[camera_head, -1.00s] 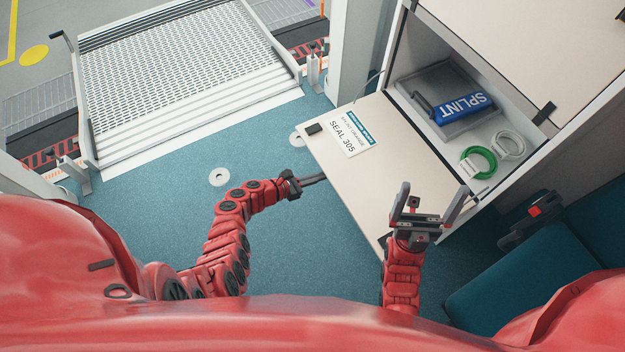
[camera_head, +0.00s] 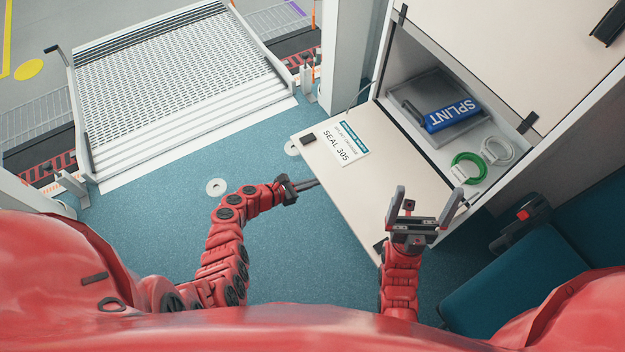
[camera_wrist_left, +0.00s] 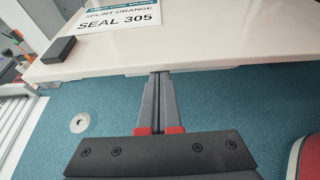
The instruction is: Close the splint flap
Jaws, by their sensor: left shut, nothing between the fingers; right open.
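The splint flap (camera_head: 362,190) is a cream panel hanging open from the lower edge of a cabinet opening, with a label reading SEAL 305 and a small black block near its outer corner. It also shows in the left wrist view (camera_wrist_left: 222,42). My left gripper (camera_head: 316,183) is shut and empty at the flap's outer edge. In the left wrist view its fingertips (camera_wrist_left: 161,75) reach to or just under that edge; I cannot tell whether they touch. My right gripper (camera_head: 426,190) is open and empty, in front of the flap's right part, fingers pointing up the picture.
Inside the open compartment are a grey tray (camera_head: 440,82) with a blue SPLINT roll (camera_head: 452,113), a green ring (camera_head: 467,167) and a white ring (camera_head: 498,150). A teal seat (camera_head: 525,275) stands at right. A metal ramp (camera_head: 180,85) lies upper left.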

